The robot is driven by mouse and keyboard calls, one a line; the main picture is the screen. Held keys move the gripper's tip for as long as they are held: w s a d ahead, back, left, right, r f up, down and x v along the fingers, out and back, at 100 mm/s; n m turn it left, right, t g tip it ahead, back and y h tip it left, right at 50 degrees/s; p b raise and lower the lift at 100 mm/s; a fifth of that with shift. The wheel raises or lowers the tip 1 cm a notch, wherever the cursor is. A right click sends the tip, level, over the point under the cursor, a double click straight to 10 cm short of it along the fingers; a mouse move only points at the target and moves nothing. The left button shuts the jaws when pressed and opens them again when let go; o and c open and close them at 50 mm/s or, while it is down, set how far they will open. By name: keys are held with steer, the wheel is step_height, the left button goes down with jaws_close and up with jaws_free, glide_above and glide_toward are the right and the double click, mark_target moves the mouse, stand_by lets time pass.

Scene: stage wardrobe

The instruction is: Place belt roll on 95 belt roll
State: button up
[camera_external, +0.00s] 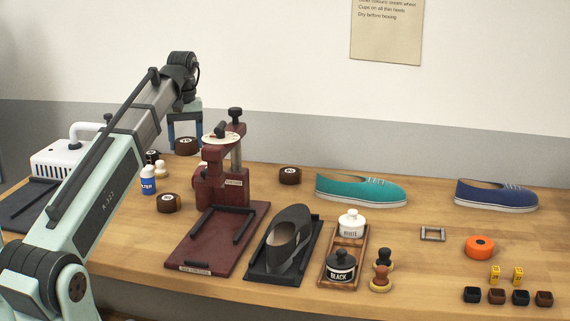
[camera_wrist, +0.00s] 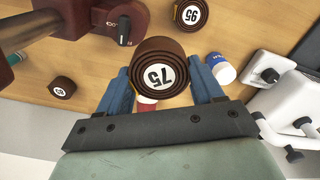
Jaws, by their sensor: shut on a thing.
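My gripper (camera_wrist: 165,88) is shut on a brown belt roll (camera_wrist: 160,72) with a white label that reads 75 upside down. In the external view my gripper (camera_external: 186,140) holds this roll (camera_external: 187,147) in the air behind the dark red press. The 95 belt roll (camera_wrist: 189,14) lies on the table with its label up, ahead of the held roll in the wrist view. By its place near the blue and white bottle, it is the roll (camera_external: 168,203) left of the press in the external view. The two rolls are apart.
The dark red press (camera_external: 228,180) and the bottle (camera_external: 148,180) flank the 95 roll. A third roll (camera_external: 290,176) lies right of the press. A white machine (camera_external: 62,158) stands at left. Shoes (camera_external: 360,190) and jars (camera_external: 341,265) are farther right. Bare wood lies around the third roll.

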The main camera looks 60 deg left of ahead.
steer(key=n, duration=0.1)
glide_above(167, 196)
steer(key=f, duration=0.1)
steer(key=shift+n, duration=0.4)
steer(key=shift+d+f, duration=0.15)
steer(key=shift+f, duration=5.05)
steer(key=shift+f, duration=0.1)
steer(key=o, duration=1.1)
step_height(167, 196, up, 8)
steer(key=shift+f, duration=0.1)
